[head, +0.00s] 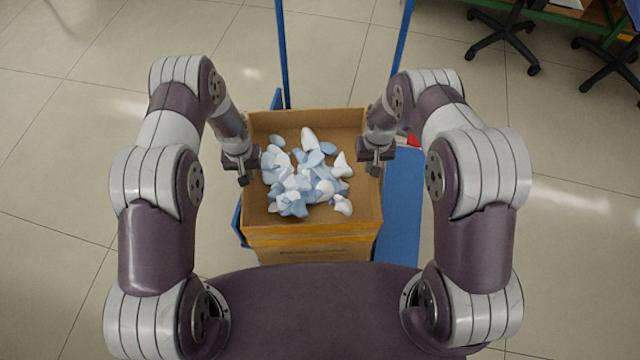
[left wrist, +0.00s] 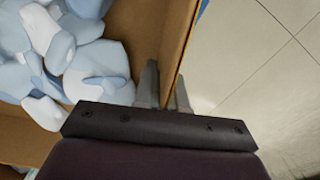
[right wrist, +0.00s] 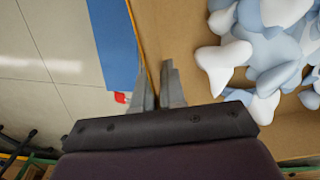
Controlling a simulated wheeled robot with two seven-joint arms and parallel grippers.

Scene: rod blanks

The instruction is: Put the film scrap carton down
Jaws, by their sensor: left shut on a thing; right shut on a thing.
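The film scrap carton (head: 312,252) is an open brown cardboard box with a yellow-orange band, in the middle of the head view. White and pale blue film scraps (head: 305,175) lie heaped inside it. My left gripper (head: 243,177) is shut on the carton's left wall; the left wrist view shows its fingers on both sides of that wall (left wrist: 178,50). My right gripper (head: 376,166) is shut on the right wall; the right wrist view shows its fingers on both sides of that wall (right wrist: 150,45). The carton's underside is hidden.
A blue platform (head: 402,205) with upright blue posts (head: 283,55) shows beneath and behind the carton, clear on its right part. A small red thing (head: 413,141) is beside the right gripper. Black chair bases (head: 505,35) stand at the back right.

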